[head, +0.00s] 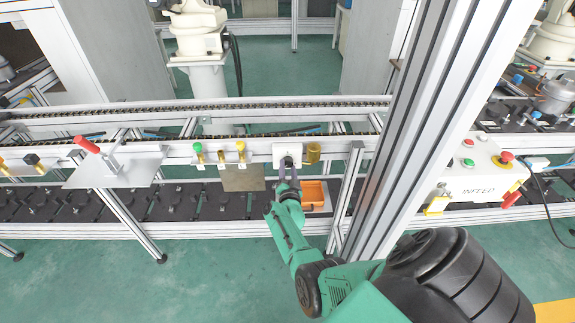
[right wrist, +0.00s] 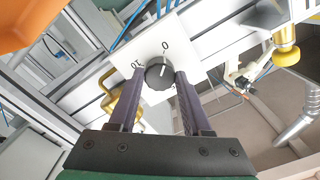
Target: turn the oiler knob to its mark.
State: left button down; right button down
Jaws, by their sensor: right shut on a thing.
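The oiler knob (right wrist: 157,72) is black and round on a white plate (right wrist: 186,55) printed with a 0 and a 10. A light pointer line on the knob points roughly towards the 0; the exact angle is hard to read. My right gripper (right wrist: 159,78) is shut on the knob, with one dark finger on each side. In the head view the white plate (head: 280,149) is on the front rail of the line, and my right gripper (head: 287,164) reaches it from below and hides most of the knob. My left gripper is not in view.
A brass cup (head: 313,153) is close beside the plate. An orange bin (head: 315,194) is just below right. Valves with green and yellow caps (head: 240,147) stand to the left. A thick aluminium post (head: 425,120) rises to the right, near my arm.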

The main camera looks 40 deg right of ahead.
jog(key=shift+w+d+r+n, duration=0.1)
jog(key=shift+d+r+n, duration=0.1)
jog(key=shift+r+n, duration=0.25)
jog(key=shift+c, duration=1.7)
grip_release()
jog(key=shift+f, duration=0.3)
jog(key=p+v, duration=0.7)
jog(key=v, duration=0.7)
jog(key=shift+s+a, duration=0.2)
